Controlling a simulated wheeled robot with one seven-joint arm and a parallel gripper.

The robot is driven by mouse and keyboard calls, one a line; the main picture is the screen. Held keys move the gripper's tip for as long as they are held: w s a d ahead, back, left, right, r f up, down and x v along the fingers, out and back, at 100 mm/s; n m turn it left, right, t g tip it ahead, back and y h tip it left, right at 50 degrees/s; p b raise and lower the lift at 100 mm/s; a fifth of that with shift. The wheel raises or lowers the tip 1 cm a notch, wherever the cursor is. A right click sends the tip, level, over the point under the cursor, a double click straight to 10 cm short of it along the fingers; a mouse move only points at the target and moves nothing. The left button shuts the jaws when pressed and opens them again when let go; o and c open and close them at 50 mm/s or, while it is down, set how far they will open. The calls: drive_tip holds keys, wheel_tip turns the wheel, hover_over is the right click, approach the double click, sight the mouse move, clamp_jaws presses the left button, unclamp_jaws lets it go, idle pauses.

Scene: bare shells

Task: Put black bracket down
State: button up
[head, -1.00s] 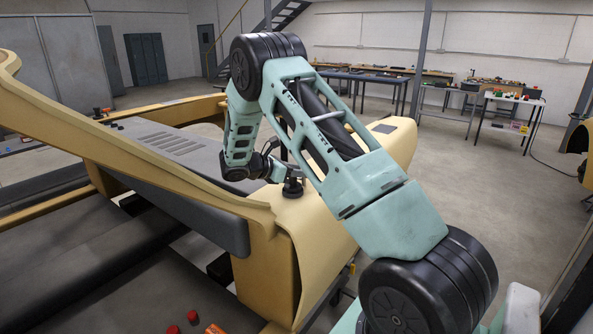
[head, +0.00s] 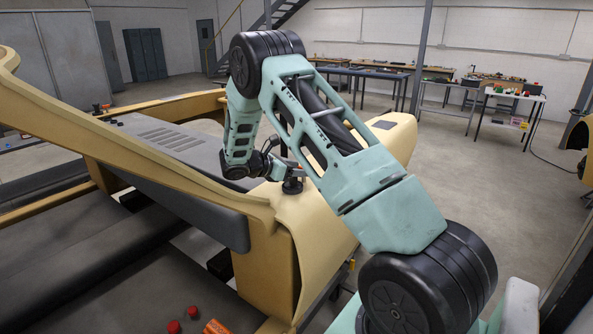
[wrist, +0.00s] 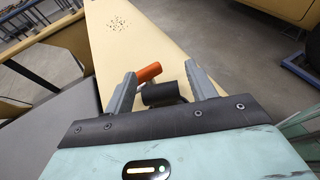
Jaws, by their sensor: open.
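My gripper (wrist: 160,70) is open, with its two grey fingers spread over the cream car-body panel (wrist: 130,48) in the wrist view. A black, rounded piece (wrist: 160,94), perhaps the black bracket, lies between the fingers near their bases. I cannot tell whether it touches them or the panel. An orange cylinder (wrist: 148,72) shows just beyond it. In the head view a small black piece (head: 292,187) stands on the cream panel below my wrist, and my gripper is mostly hidden by my arm.
A dark grey vented panel (head: 175,145) lies left of my arm. Two red caps (head: 174,326) and an orange piece (head: 215,327) sit at the bottom. Workbenches (head: 510,95) stand along the back wall. Open floor lies to the right.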

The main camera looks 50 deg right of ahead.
drive_tip(key=b+v, duration=0.2)
drive_tip(key=v, duration=0.5)
drive_tip(key=shift+a+r+b, duration=0.1)
drive_tip(key=shift+a+b, duration=0.1)
drive_tip(key=shift+b, duration=0.15)
